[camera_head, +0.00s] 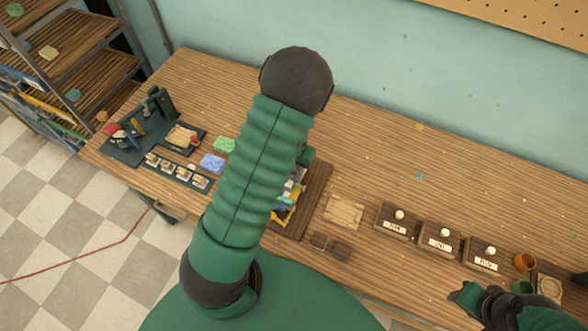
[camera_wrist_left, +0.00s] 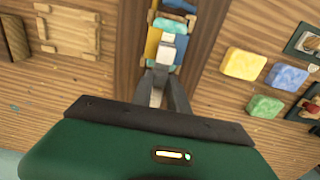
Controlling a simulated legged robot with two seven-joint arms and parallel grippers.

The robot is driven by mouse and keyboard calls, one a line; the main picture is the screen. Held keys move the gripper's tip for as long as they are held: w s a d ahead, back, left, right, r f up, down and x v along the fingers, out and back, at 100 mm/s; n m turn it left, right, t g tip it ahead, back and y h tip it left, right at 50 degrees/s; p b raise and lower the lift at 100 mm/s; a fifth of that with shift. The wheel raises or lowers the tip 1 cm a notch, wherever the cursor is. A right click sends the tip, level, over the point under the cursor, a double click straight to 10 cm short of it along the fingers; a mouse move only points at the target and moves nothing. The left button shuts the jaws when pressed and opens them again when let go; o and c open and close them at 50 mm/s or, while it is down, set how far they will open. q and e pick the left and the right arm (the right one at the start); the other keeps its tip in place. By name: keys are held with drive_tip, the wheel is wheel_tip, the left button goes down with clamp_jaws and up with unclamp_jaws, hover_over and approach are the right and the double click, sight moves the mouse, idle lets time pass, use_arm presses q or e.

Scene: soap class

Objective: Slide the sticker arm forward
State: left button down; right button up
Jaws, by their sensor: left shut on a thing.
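A wooden board (camera_head: 317,190) on the table carries a small device with yellow, blue and pale parts, half hidden behind my left arm in the head view. In the left wrist view, its coloured parts (camera_wrist_left: 153,45) lie between wooden strips. My left gripper (camera_wrist_left: 166,78) is over the device, its dark fingers shut on a pale grey piece (camera_wrist_left: 167,39), which looks like the sticker arm. The fingers hide much of that piece. My right gripper (camera_head: 466,296) is at the lower right of the head view, near the table's front edge; its jaw opening is unclear.
Yellow (camera_wrist_left: 244,63), blue (camera_wrist_left: 286,77) and green (camera_wrist_left: 265,107) soaps lie beside the device. A wooden frame (camera_head: 344,212) and several labelled boxes (camera_head: 397,219) stand to the right. A dark tray (camera_head: 140,140) with tools is at the left. The table's back is mostly clear.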

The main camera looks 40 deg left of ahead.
sight(293, 175)
use_arm(q)
drive_tip(key=shift+s, duration=0.1)
idle(0.3)
drive_tip(key=shift+s+d+f, duration=0.1)
drive_tip(key=shift+s+d, duration=0.1)
drive_tip(key=shift+s, duration=0.25)
drive_tip(key=c, duration=1.3)
unclamp_jaws()
drive_tip(key=shift+w+a+r, duration=0.1)
drive_tip(key=shift+w+r, duration=0.05)
drive_tip(key=shift+r, duration=0.35)
wheel_tip(293, 175, up, 16)
drive_tip(key=shift+f, duration=0.1)
